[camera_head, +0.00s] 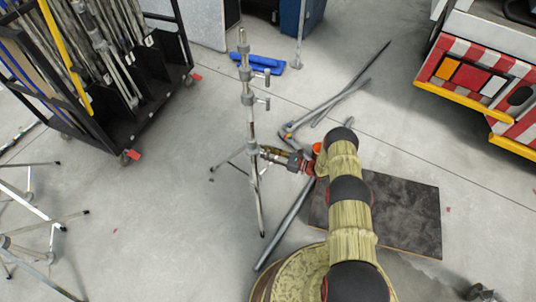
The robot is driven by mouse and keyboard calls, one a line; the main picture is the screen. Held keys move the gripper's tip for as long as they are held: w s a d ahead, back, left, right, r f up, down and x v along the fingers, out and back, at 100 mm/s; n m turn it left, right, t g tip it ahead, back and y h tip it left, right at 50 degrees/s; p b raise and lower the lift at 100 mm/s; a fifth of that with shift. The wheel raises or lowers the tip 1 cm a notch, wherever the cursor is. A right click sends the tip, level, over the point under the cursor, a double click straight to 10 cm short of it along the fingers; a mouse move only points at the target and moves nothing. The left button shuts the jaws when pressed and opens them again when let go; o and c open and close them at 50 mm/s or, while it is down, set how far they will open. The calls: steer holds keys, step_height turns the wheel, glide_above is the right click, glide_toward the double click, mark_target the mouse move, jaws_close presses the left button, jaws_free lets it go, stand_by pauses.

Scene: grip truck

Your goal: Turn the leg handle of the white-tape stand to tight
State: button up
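A silver metal stand (250,122) stands upright near the middle, on spread legs. Pale bands show on its upper pole, but I cannot tell for sure whether they are white tape. Two handles stick out to the right of the pole, an upper one (262,73) and a lower one (262,102). My gripper (264,152) is level and points left at the lower part of the pole, just above the legs. Its fingertips are at or very close to the leg collar. The leg handle is not clear there, hidden by or blended with the fingers, so I cannot tell contact or grip.
A black wheeled cart (150,110) with poles stands upper left. Other stand legs (35,200) lie at the left edge. Grey poles (335,100) and a dark board (405,215) lie on the floor right of the stand. A red-and-white-striped truck (480,80) is upper right.

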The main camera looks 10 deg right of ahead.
steer(key=shift+c, duration=0.9)
jaws_close()
